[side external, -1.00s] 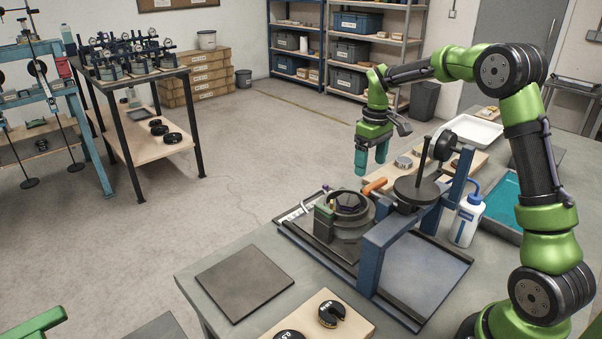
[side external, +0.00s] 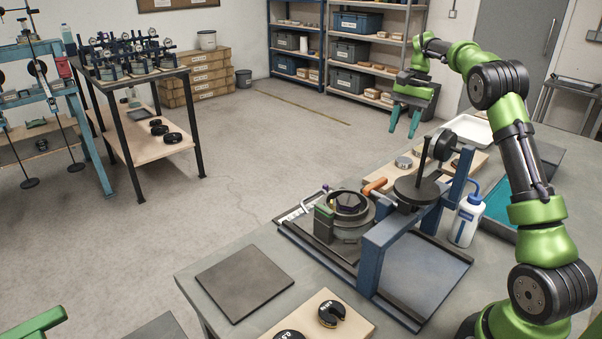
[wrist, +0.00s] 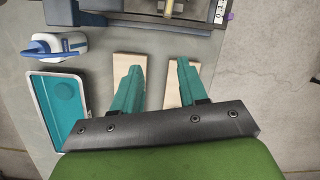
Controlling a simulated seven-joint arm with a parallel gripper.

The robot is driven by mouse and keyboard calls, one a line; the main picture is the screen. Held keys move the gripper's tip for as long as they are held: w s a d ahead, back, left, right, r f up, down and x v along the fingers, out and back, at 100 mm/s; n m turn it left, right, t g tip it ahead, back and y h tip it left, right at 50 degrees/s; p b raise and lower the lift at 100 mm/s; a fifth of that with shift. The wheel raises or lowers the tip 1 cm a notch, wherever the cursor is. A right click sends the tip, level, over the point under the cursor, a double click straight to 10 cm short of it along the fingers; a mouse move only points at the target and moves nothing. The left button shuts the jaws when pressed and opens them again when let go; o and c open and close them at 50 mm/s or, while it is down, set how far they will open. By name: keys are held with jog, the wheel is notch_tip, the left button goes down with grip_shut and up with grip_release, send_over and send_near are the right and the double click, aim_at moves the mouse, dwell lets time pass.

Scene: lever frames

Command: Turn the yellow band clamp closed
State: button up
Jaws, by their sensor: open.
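My gripper (side external: 403,133) is open and empty, raised behind the bench rig; its teal fingers also show in the wrist view (wrist: 158,72). The rig has a dark round ring (side external: 352,224) with a green block (side external: 324,222) beside it, next to a blue frame (side external: 375,260). An orange handle (side external: 375,186) sticks out behind the ring, well below and in front of the fingers and apart from them. I cannot pick out a clearly yellow band clamp. The wrist view shows only part of the rig at its top edge.
A white wash bottle (side external: 466,218) stands right of the rig, near a teal tray (side external: 503,207). A round black plate (side external: 415,188) and upright post are beside the handle. A wooden board (side external: 404,174) lies below my gripper. A dark square plate (side external: 231,283) lies front left.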

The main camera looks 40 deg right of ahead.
jog(key=a+f+m, duration=0.1)
jog(key=a+f, duration=0.1)
jog(key=f, duration=0.2)
jog(key=a+f+m+y, duration=0.1)
jog(key=a+f, duration=0.2)
jog(key=f, duration=0.1)
jog(key=w+a+f+m, duration=0.1)
jog(key=a+f+m, duration=0.1)
jog(key=f, duration=0.3)
jog(key=shift+a+y, duration=0.3)
jog(key=shift+a, duration=0.45)
